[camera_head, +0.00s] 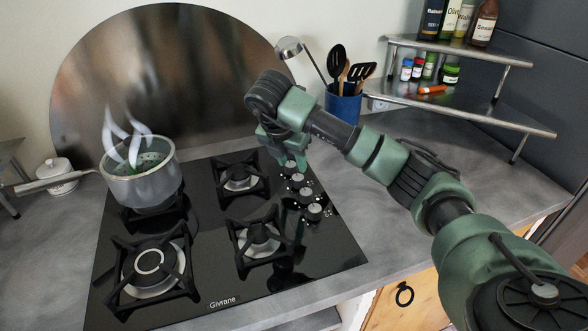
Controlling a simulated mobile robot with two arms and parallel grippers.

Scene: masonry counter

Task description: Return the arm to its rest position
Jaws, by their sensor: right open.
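My right arm reaches in from the lower right. Its green right gripper (290,162) hangs over the right side of the black gas hob (205,225), above the row of knobs (306,197). The gripper is open and I see nothing in it. Its fingers point down, and how far they are from the knobs is hard to tell. My left gripper is out of view.
A steaming metal pot (143,180) stands on the hob's back left burner, handle to the left. A blue utensil holder (343,104) stands behind my right arm. A tiered metal shelf (455,101) with jars and bottles is at the back right. The front burners are empty.

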